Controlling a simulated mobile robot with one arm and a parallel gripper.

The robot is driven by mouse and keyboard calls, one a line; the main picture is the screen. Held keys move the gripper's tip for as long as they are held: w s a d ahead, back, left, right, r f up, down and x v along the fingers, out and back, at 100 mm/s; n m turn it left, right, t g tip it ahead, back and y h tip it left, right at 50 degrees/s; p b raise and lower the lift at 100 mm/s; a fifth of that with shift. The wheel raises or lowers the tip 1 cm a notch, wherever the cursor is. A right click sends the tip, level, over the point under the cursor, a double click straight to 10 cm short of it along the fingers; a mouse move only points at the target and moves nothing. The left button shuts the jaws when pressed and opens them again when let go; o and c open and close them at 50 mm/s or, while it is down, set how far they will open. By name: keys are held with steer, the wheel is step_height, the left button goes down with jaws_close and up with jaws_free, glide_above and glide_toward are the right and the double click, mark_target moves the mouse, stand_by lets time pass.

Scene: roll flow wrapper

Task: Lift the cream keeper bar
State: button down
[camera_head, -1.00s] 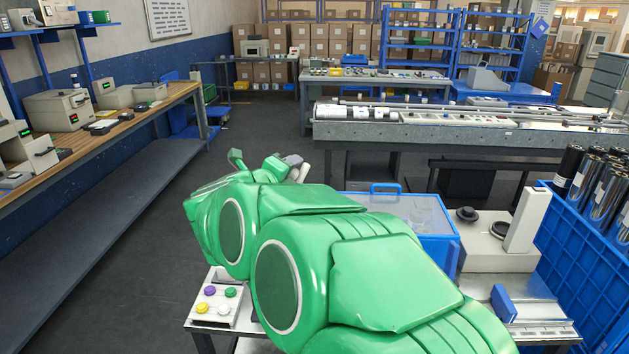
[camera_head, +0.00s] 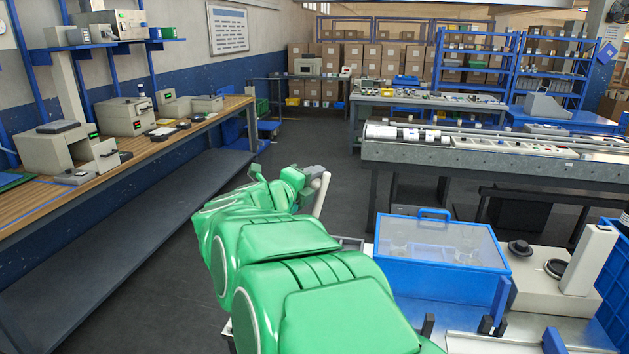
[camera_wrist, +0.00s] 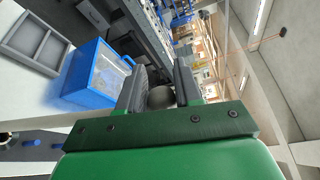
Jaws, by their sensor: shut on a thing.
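A slim cream bar, which I take to be the keeper bar (camera_head: 321,197), shows just right of my gripper in the head view. It stands steeply, leaning a little, with its upper end by the grey fingers. My gripper (camera_head: 314,172) is at the end of my green arm and shut on it, though the contact itself is hard to see. In the wrist view my gripper (camera_wrist: 158,90) has its two dark fingers on either side of a dark grey rounded shape. My arm hides the bar's lower surroundings.
A blue lidded clear box (camera_head: 440,258) stands right of my arm, beside a cream device (camera_head: 560,280). A long grey machine bench (camera_head: 480,158) runs behind. A wooden workbench (camera_head: 200,123) lines the left wall. The floor between is clear.

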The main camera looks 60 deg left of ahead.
steer(key=shift+w, duration=0.1)
steer(key=c, duration=0.8)
jaws_free()
steer(key=shift+c, duration=0.2)
step_height(320, 180, up, 3)
steer(key=shift+d+r, duration=0.15)
steer(key=shift+r, duration=0.05)
steer(key=s+d+r, duration=0.5)
steer(key=d+r, duration=0.4)
steer(key=d, duration=0.3)
steer(key=shift+s+d+r, duration=0.25)
steer(key=shift+s, duration=0.15)
